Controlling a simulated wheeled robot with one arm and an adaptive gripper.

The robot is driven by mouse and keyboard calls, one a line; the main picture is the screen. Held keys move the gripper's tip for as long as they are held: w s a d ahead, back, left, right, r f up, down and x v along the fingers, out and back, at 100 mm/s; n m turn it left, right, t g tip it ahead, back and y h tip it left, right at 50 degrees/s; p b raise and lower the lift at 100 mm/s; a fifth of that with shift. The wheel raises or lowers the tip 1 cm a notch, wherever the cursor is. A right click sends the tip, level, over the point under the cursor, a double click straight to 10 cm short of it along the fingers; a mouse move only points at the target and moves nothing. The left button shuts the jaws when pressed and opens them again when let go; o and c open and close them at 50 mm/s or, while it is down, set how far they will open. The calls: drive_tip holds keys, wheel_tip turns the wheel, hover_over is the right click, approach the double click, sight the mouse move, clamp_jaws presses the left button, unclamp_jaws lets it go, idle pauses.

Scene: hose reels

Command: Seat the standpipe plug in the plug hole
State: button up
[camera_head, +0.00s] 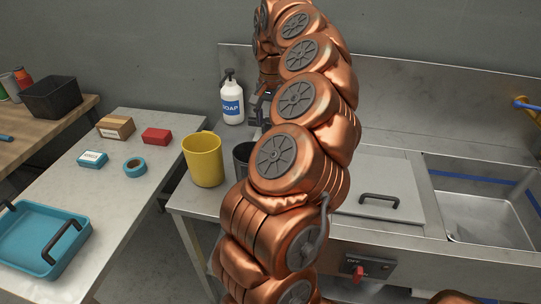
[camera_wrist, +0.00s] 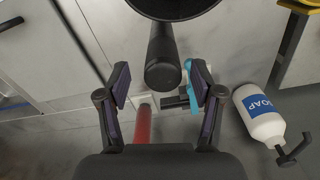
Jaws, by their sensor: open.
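My gripper (camera_wrist: 160,85) is open in the wrist view, its two fingers apart. A black rod with a rounded end (camera_wrist: 160,74) shows between the fingers, under the rim of a dark cup (camera_wrist: 183,8). I see no finger clearly touching the rod. I cannot tell whether this rod is the standpipe plug. In the head view, my gripper (camera_head: 260,108) is partly hidden behind my arm, above the dark cup (camera_head: 241,153). The sink basin (camera_head: 484,216) is at the right; no plug hole can be made out in it.
A soap bottle (camera_head: 231,98) stands behind a yellow cup (camera_head: 204,160). A red tube (camera_wrist: 143,124) shows beyond the fingers. A lid with a black handle (camera_head: 382,183) lies left of the sink. A side table with a teal tray (camera_head: 72,212) stands at left.

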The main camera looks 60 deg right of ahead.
drive_tip(key=shift+w+a+f+p, duration=0.15)
drive_tip(key=shift+f+p, duration=0.2)
drive_tip(key=shift+f, duration=0.7)
drive_tip(key=shift+s+a+f+p, duration=0.1)
drive_tip(key=shift+f+p, duration=0.25)
drive_tip(key=shift+f, duration=0.65)
clamp_jaws()
